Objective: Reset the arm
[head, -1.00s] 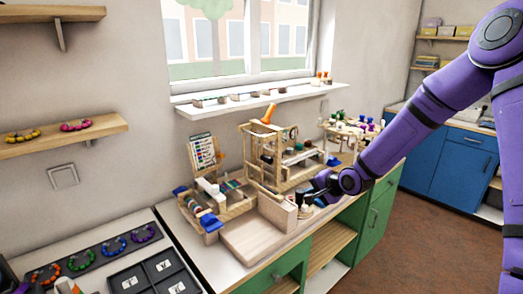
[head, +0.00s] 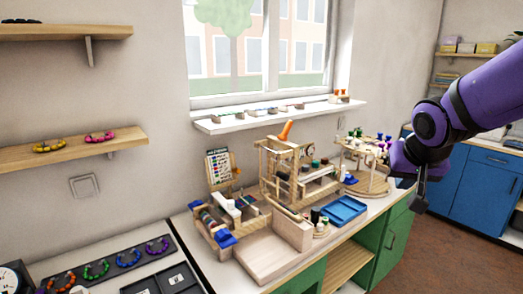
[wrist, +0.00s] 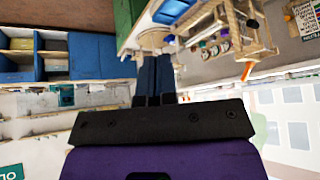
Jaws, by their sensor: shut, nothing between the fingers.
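My gripper (head: 418,196) hangs at the end of my purple arm at the right of the head view, in front of the counter's right end and above the floor. In the wrist view the fingers of my gripper (wrist: 155,80) lie side by side, shut with nothing between them. The wrist view is upside down, with the counter at the top and the window below. The gripper appears apart from the items on the counter.
A wooden bead rack (head: 290,165), a blue tray (head: 344,209) and a round wooden stand (head: 368,186) stand on the counter left of my gripper. A blue cabinet (head: 484,190) stands behind at the right. The brown floor (head: 440,255) below is open.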

